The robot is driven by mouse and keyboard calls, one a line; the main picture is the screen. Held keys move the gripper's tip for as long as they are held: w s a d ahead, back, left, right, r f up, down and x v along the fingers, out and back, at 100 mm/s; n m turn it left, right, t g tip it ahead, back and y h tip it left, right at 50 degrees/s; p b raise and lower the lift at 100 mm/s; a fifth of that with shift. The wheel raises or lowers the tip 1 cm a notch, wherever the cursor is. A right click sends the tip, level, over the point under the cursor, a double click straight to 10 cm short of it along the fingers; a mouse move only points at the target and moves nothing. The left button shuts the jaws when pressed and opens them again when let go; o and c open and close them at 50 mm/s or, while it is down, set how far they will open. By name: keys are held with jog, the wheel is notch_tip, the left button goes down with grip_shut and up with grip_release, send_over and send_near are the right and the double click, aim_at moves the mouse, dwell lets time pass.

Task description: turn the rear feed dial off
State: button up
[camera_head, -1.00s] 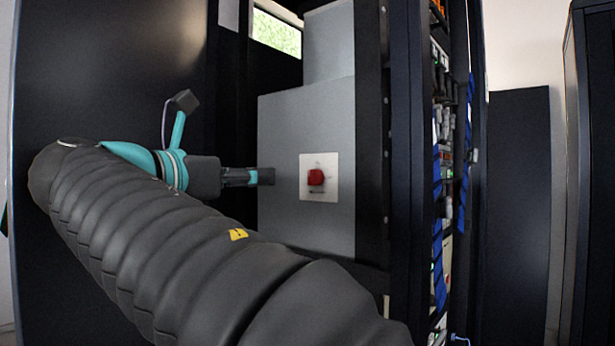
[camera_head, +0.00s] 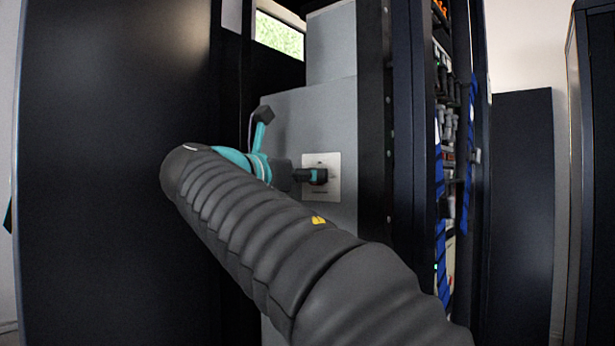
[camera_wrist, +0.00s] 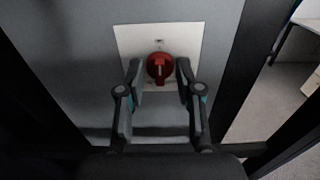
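The rear feed dial (camera_wrist: 160,68) is a red round knob with a pale pointer mark that stands upright in the wrist view. It sits on a white square plate (camera_wrist: 203,41), which also shows in the head view (camera_head: 334,188), on the front of a grey box. My gripper (camera_wrist: 160,76) is open, with one finger on each side of the dial. The fingertips are close to it; I cannot tell whether they touch it. In the head view my gripper (camera_head: 322,176) is in front of the plate and hides the dial.
The grey box (camera_head: 290,125) stands inside a dark rack. A dark rack post (camera_head: 372,130) rises just right of the plate. Further right are racks with cables (camera_head: 441,230). A large dark panel (camera_head: 110,120) stands on the left.

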grip_shut()
jog(key=shift+m, duration=0.3)
jog(key=m, duration=0.8)
jog(key=m+b, duration=0.1)
jog(key=m, duration=0.8)
jog(key=shift+s+d+f, duration=0.1)
jog(key=shift+s+f, duration=0.05)
jog(key=shift+m, duration=0.3)
dwell(0.5)
